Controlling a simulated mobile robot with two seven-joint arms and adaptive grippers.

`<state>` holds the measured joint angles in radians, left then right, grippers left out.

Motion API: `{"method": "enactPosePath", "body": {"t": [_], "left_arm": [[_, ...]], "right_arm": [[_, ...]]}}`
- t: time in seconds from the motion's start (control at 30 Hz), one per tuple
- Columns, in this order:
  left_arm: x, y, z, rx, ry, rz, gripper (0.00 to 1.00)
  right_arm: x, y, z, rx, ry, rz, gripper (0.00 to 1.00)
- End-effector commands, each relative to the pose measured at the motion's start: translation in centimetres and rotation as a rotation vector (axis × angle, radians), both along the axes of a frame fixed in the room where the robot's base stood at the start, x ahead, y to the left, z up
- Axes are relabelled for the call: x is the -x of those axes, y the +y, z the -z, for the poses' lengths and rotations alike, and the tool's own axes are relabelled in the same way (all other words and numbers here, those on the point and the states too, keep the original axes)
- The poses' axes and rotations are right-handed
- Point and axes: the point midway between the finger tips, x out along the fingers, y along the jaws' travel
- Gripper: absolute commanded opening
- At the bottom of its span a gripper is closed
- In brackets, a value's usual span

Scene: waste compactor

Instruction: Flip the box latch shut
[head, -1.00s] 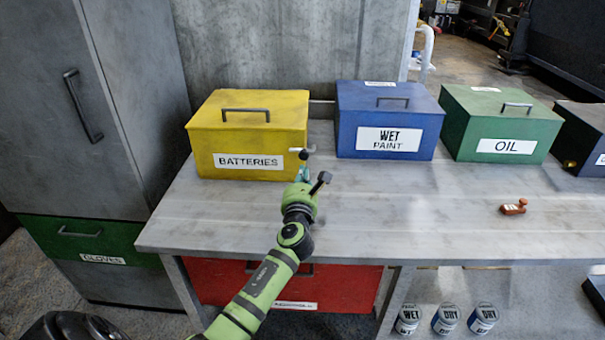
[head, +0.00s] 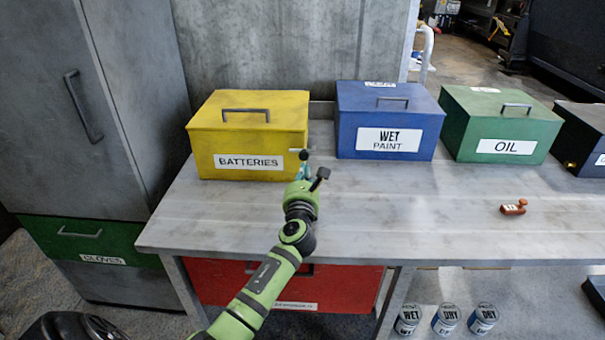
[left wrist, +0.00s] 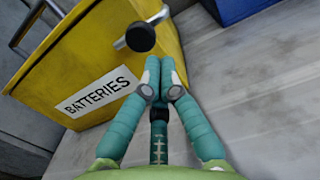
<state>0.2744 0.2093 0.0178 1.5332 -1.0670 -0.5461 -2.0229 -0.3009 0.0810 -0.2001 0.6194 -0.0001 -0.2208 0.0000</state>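The yellow BATTERIES box (head: 250,140) stands closed on the bench. Its latch (head: 304,153), a pale stem with a black knob, sticks out near the box's front right corner. In the left wrist view the latch's black knob (left wrist: 140,37) is just beyond my fingertips, slightly to the left. My left gripper (head: 303,172) has its teal fingers together with nothing between them; it also shows in the left wrist view (left wrist: 160,70). I cannot tell whether the fingertips touch the knob. The latch's base is partly hidden. My right gripper is not in view.
A blue WET PAINT box (head: 350,115), a green OIL box (head: 465,125) and a dark box (head: 585,140) stand to the right on the bench (head: 400,210). A small reddish-brown object (head: 514,207) lies at the right. The bench's middle is clear.

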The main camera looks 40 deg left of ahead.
Motion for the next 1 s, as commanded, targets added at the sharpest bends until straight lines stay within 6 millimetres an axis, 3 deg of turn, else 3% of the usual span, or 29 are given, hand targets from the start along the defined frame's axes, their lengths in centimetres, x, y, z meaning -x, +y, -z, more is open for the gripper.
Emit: {"method": "enactPosePath", "body": {"t": [1.0], "left_arm": [[-0.4,-0.6,-1.4,0.226,-0.142,0.001,0.00]], "right_arm": [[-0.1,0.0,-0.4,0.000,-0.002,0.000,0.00]]}}
